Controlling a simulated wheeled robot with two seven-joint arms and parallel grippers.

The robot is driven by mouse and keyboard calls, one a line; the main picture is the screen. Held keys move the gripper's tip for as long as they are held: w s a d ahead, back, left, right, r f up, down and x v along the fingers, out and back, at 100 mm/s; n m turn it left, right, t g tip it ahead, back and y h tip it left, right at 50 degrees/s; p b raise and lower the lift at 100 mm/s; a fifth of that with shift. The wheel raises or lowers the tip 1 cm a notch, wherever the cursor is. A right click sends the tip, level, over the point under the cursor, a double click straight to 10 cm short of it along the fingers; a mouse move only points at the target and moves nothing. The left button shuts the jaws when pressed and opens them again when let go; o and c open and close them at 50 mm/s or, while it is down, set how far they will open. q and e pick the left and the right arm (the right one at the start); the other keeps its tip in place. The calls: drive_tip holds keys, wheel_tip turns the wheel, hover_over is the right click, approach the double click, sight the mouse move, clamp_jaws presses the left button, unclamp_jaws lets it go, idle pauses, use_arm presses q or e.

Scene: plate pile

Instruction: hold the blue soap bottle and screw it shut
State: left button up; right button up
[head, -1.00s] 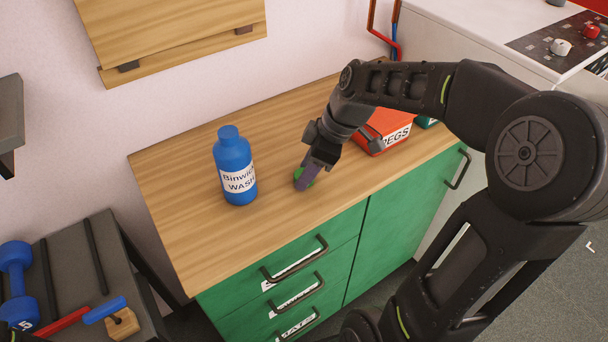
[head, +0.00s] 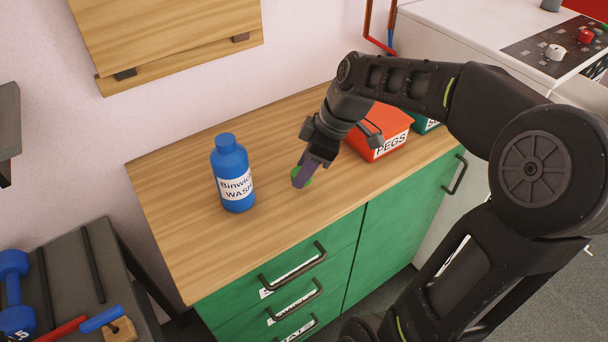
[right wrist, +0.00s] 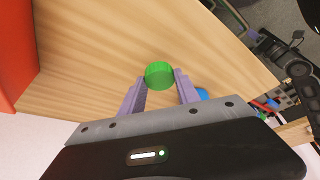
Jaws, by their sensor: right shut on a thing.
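The blue soap bottle (head: 228,160) stands upright on the wooden worktop in the head view, with a white label and a narrow blue neck. My right gripper (head: 302,177) is to the right of the bottle and apart from it. Its purple fingers point down and are shut on a round green cap (right wrist: 159,75), seen between the fingertips in the right wrist view. The cap is partly hidden by the fingers in the head view. A bit of blue (right wrist: 202,94), likely the bottle, shows behind one finger. My left gripper is not in view.
A red PEGS box (head: 380,132) and a teal box (head: 424,122) stand behind my right gripper. The worktop (head: 190,240) is clear between bottle and gripper. A wooden wall shelf (head: 165,40) is above. A dark side table (head: 75,265) at left holds dumbbells and tools.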

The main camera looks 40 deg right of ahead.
wheel_tip(320, 180, up, 8)
drive_tip(key=shift+f, duration=0.25)
idle(0.5)
